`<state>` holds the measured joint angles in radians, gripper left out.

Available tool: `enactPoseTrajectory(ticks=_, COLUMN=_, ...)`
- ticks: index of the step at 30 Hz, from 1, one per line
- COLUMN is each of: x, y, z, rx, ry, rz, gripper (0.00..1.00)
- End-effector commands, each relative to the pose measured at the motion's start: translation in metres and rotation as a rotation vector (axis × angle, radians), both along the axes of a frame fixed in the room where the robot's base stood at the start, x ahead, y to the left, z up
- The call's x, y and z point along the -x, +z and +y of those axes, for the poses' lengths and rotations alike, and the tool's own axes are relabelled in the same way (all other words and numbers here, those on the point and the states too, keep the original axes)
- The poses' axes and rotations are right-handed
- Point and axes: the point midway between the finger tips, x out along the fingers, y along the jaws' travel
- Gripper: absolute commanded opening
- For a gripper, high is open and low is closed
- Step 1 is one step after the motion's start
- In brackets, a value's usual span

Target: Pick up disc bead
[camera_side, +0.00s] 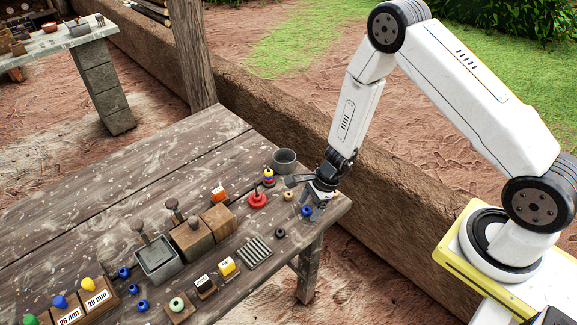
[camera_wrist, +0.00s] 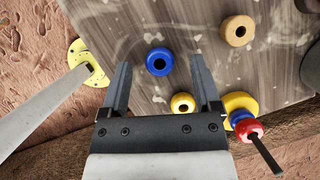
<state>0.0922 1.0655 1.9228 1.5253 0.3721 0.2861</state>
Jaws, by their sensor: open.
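Several round beads with holes lie loose on the wooden table, and I cannot tell which is the disc bead. In the wrist view a blue bead (camera_wrist: 159,62) lies between and beyond my fingertips, a yellow bead (camera_wrist: 182,104) lies nearer the palm between the fingers, and a tan wooden bead (camera_wrist: 237,30) lies to the upper right. The side view shows a blue bead (camera_side: 306,212) and a tan bead (camera_side: 288,195) beside my gripper (camera_side: 304,188). My gripper (camera_wrist: 160,65) is open above the table's right corner, with nothing between its fingers touching them.
A thin post with stacked coloured beads (camera_wrist: 244,124) stands close to my right finger in the wrist view. A grey cup (camera_side: 284,160) stands behind the gripper. A ridged grey plate (camera_side: 254,252), wooden blocks (camera_side: 219,219) and a metal box (camera_side: 158,260) stand left on the table (camera_side: 130,180).

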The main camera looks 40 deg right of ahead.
Motion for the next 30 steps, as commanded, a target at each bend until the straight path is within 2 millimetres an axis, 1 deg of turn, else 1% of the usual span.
enactPoseTrajectory(ticks=16, x=-0.0002, y=-0.0015, z=0.0007, rx=0.0, ry=0.001, rz=0.0, gripper=0.81)
enactPoseTrajectory(ticks=17, x=-0.0002, y=-0.0014, z=0.0007, rx=0.0, ry=0.001, rz=0.0, gripper=0.74)
enactPoseTrajectory(ticks=18, x=-0.0002, y=-0.0014, z=0.0007, rx=0.0, ry=0.001, rz=0.0, gripper=0.62)
enactPoseTrajectory(ticks=20, x=-0.0002, y=-0.0014, z=0.0007, rx=0.0, ry=0.001, rz=0.0, gripper=0.43)
enactPoseTrajectory(ticks=21, x=-0.0002, y=-0.0014, z=0.0007, rx=0.0, ry=0.001, rz=0.0, gripper=0.3)
enactPoseTrajectory(ticks=24, x=-0.0002, y=-0.0014, z=0.0007, rx=0.0, ry=0.001, rz=0.0, gripper=0.0)
enactPoseTrajectory(ticks=30, x=-0.0002, y=-0.0014, z=0.0007, rx=0.0, ry=0.001, rz=0.0, gripper=0.0)
